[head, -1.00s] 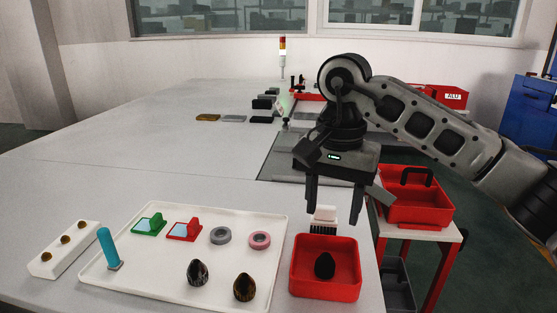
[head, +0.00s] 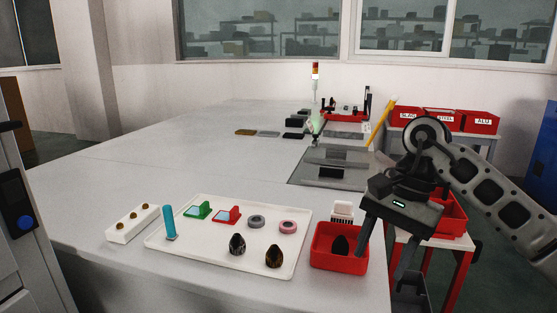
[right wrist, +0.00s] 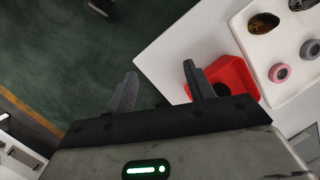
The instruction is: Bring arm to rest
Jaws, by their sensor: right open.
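My right gripper (head: 380,258) is open and empty. In the head view it hangs at the table's right edge, just right of the red box (head: 324,262). A dark egg-shaped piece (head: 340,245) lies in that box. In the right wrist view my right gripper (right wrist: 158,88) has its fingers spread, with dark green floor showing between them. The red box (right wrist: 226,72) is just beyond one finger there. My left gripper is not in view.
A white tray (head: 165,245) holds coloured parts, rings and two dark egg-shaped pieces. A white block (head: 132,224) stands left of it. A small white rack piece (head: 342,211) is behind the red box. Labelled red bins (head: 480,121) stand at the back right. The table's middle is clear.

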